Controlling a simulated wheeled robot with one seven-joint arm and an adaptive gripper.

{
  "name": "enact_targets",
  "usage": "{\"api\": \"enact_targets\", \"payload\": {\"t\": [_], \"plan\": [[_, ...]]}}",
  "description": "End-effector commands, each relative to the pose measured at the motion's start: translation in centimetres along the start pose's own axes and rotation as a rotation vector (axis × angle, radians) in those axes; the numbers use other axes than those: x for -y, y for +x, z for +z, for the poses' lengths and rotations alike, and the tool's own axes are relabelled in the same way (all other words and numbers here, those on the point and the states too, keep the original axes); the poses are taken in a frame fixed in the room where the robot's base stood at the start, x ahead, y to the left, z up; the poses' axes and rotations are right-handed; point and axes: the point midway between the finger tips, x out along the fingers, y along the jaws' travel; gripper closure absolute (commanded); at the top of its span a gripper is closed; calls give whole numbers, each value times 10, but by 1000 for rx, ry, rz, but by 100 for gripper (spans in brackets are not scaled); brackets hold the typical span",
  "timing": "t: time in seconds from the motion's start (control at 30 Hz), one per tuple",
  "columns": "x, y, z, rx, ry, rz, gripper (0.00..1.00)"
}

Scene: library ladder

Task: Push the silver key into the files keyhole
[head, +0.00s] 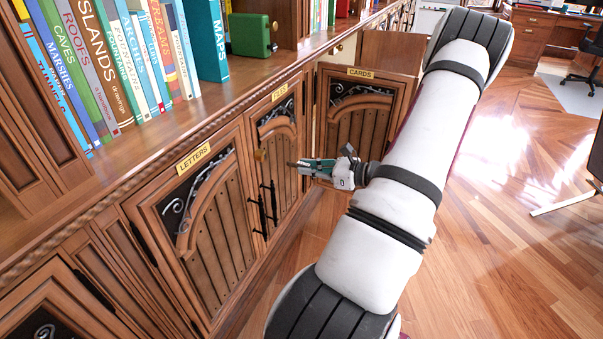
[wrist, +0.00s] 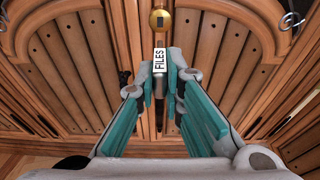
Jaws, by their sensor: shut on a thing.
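My gripper (head: 302,164) is in front of the middle door, which has the FILES label (head: 279,92). In the wrist view, its teal fingers (wrist: 167,75) are shut on the silver key, whose white FILES tag (wrist: 159,60) shows between the fingertips. The key's shaft is mostly hidden or too small to make out. The brass files keyhole plate (wrist: 160,20) with its dark slot lies just beyond the tag, nearly in line with it. In the head view, the plate (head: 260,155) is left of the fingertips, with a gap between.
The LETTERS door (head: 205,225) is nearer, at the left. The CARDS door (head: 362,125) stands at an angle on the right, beside my gripper. Dark vertical handles (head: 268,205) sit below the keyhole. Books and a green box (head: 250,34) stand on the shelf above.

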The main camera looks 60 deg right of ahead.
Motion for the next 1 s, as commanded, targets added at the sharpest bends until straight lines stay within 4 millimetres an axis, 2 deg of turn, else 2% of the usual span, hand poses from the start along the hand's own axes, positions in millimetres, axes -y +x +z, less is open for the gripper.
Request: {"api": "enact_targets", "payload": {"t": [0.4,1.0], "plan": [[0,-2,1,-1,0,1,100],[0,46,10,-1,-1,2,100]]}}
